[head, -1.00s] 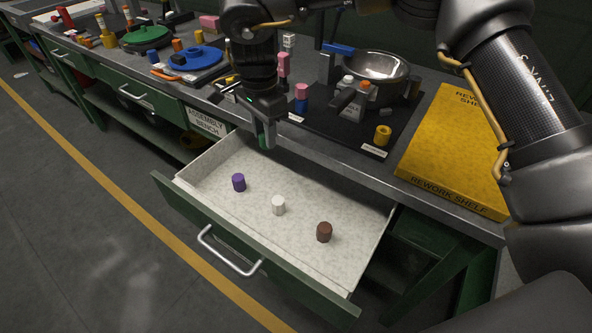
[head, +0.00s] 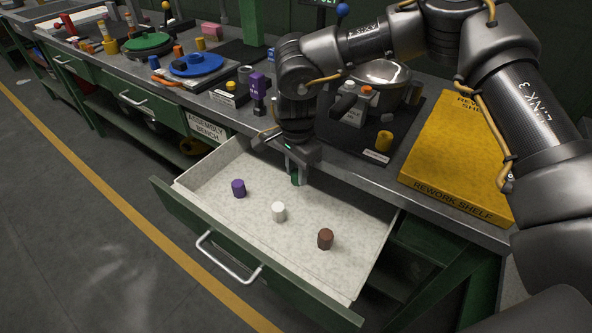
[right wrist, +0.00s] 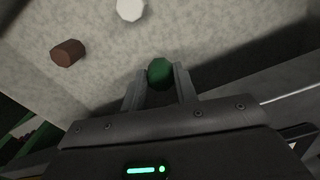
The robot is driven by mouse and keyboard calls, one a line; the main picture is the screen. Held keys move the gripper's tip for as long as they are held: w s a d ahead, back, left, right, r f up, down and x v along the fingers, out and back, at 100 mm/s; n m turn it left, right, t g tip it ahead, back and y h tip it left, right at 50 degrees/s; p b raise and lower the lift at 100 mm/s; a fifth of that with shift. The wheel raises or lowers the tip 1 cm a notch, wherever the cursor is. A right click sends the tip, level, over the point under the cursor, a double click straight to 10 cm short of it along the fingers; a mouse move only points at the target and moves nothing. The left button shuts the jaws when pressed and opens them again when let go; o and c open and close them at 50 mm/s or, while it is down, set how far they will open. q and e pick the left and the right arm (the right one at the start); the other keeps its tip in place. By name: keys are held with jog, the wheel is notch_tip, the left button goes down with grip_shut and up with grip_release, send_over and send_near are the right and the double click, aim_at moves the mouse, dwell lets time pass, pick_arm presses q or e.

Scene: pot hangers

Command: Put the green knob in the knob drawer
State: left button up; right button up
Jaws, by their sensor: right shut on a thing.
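The green knob (right wrist: 160,72) is between the fingers of my right gripper (right wrist: 160,85) in the right wrist view. In the head view my right gripper (head: 296,172) is shut on it over the back part of the open drawer (head: 318,276), and only a little green shows. I cannot tell whether the knob touches the drawer floor. The drawer holds a purple knob (head: 239,188), a white knob (head: 279,212) and a brown knob (head: 325,239), all standing apart. The white knob (right wrist: 130,9) and brown knob (right wrist: 68,53) also show in the right wrist view. My left gripper is not in view.
The bench front edge runs just behind the drawer. A yellow rework shelf board (head: 455,160) lies at the right. A metal pot (head: 383,76), a yellow knob (head: 384,141) and a blue lid (head: 197,62) are on the bench. The drawer floor around the knobs is clear.

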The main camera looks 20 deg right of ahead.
aim_at(296, 173)
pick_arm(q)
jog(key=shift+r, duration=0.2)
pick_arm(e)
jog(key=shift+r, duration=0.1)
jog(key=shift+f, duration=0.6)
jog(key=o, duration=1.1)
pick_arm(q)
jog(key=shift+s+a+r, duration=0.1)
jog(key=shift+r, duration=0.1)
pick_arm(e)
jog(key=shift+r, duration=0.3)
pick_arm(q)
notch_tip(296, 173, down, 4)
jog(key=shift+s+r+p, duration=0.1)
jog(key=shift+p, duration=0.6)
pick_arm(e)
notch_tip(296, 173, up, 13)
jog(key=shift+f, duration=0.15)
